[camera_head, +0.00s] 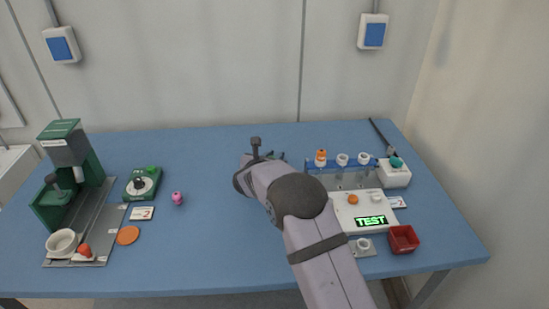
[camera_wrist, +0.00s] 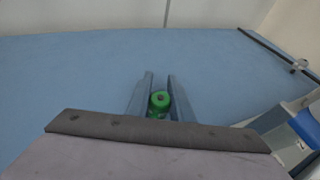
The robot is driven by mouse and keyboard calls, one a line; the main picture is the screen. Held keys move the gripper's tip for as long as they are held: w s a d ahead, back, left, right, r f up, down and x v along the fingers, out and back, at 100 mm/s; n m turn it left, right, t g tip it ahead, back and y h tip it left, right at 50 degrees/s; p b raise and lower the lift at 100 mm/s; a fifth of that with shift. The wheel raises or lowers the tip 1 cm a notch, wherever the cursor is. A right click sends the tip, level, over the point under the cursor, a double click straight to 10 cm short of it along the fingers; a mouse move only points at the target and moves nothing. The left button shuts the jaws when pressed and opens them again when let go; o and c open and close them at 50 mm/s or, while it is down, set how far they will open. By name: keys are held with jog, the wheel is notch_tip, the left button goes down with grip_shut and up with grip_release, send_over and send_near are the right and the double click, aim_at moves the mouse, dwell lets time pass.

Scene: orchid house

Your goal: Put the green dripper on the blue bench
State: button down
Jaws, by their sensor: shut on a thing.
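The green dripper (camera_wrist: 159,100) is between the two fingers of my gripper (camera_wrist: 160,79) in the wrist view, and the gripper is shut on it. The dripper looks round with a dark centre. In the head view my gripper (camera_head: 277,156) is over the back middle of the blue bench (camera_head: 220,245). My arm hides most of the gripper there, and I cannot make out the dripper in that view. Bare bench (camera_wrist: 75,75) lies beyond the fingers in the wrist view. I cannot tell how high the dripper is above it.
A rack with orange and white pieces (camera_head: 342,160) and a white device reading TEST (camera_head: 371,221) stand right of my arm. A green machine (camera_head: 66,152), green dial box (camera_head: 142,184) and pink piece (camera_head: 178,198) are left. The bench middle is clear.

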jog(key=shift+f, duration=0.3)
jog(key=shift+f, duration=0.2)
jog(key=c, duration=1.6)
grip_release()
jog(key=shift+r, duration=0.15)
jog(key=shift+r, duration=0.2)
jog(key=shift+s+a, duration=0.15)
jog(key=shift+s, duration=0.15)
jog(key=b+v, duration=0.2)
jog(key=v, duration=0.9)
jog(key=shift+s, duration=0.15)
